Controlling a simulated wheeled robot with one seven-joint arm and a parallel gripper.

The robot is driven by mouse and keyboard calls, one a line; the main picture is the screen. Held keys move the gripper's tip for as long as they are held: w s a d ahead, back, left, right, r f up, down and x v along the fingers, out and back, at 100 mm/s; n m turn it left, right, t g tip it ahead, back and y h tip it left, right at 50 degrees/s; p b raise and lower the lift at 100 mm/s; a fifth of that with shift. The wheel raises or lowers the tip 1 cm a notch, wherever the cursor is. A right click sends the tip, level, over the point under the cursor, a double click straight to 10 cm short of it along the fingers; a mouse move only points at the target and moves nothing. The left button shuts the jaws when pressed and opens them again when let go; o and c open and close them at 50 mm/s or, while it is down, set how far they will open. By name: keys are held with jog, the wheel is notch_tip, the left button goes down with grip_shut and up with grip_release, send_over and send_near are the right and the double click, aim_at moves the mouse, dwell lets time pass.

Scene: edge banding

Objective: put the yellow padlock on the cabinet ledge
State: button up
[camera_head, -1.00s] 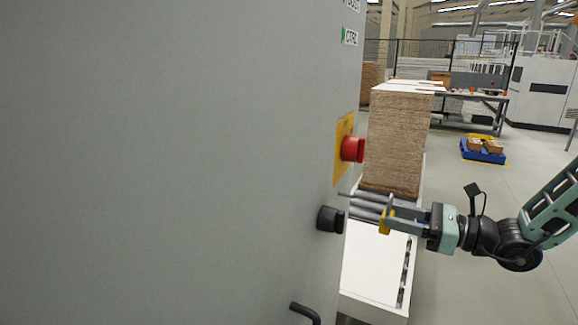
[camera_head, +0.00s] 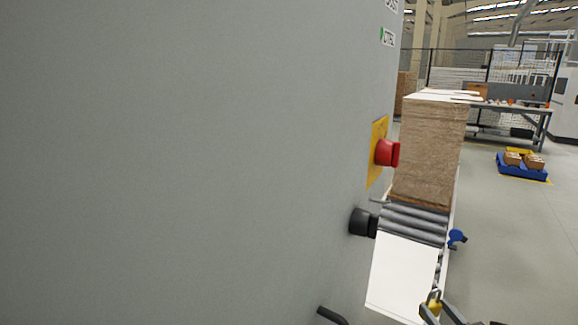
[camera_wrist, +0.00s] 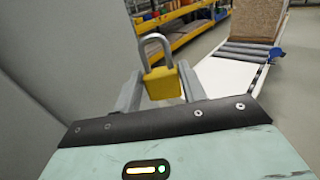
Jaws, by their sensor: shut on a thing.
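The yellow padlock (camera_wrist: 162,84) with a grey shackle is between the fingers of my gripper (camera_wrist: 160,92) in the wrist view. My gripper is shut on its body, and the shackle points up and away. In the head view the padlock (camera_head: 433,304) shows at the bottom right, with my gripper (camera_head: 436,312) partly cut off by the lower edge. The large grey cabinet (camera_head: 180,160) fills the left of the head view, close to the left of my gripper. I cannot make out its ledge in these frames.
The cabinet side carries a red knob (camera_head: 387,153) on a yellow plate, a black knob (camera_head: 363,222) and a dark handle (camera_head: 332,315). A roller conveyor (camera_head: 415,220) with a stack of boards (camera_head: 430,150) stands beyond.

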jog(key=s+a+f+m+h, duration=0.1)
jog(key=s+f+m+h, duration=0.1)
jog(key=f, duration=0.4)
jog(key=shift+s+f+h, duration=0.35)
jog(key=shift+s+h, duration=0.25)
jog(key=shift+s, duration=0.15)
